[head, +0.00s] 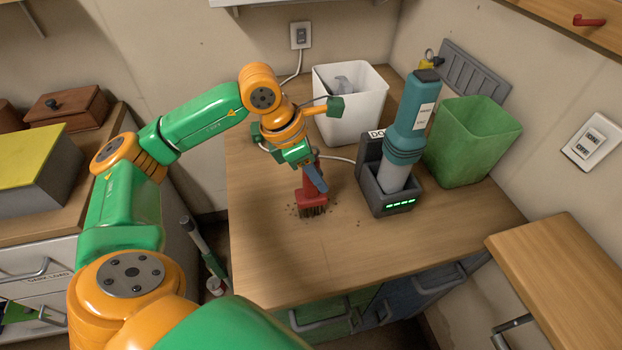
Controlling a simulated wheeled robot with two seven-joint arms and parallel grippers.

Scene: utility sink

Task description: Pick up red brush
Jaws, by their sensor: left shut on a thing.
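The red brush (311,198) stands upright on the wooden counter (270,270), with its dark bristles down among scattered brown crumbs. My left gripper (312,174) reaches down over it from the upper left and is shut on its upper part. The fingers hide some of the brush's handle. The bristles appear to touch the counter or hang just above it; I cannot tell which. My right gripper is not in view.
A dock (387,190) holding a teal handheld device (409,118) stands right of the brush. A white bin (350,120) and a green bin (470,145) stand behind. The counter's front left is clear. A wooden ledge (565,265) juts in at right.

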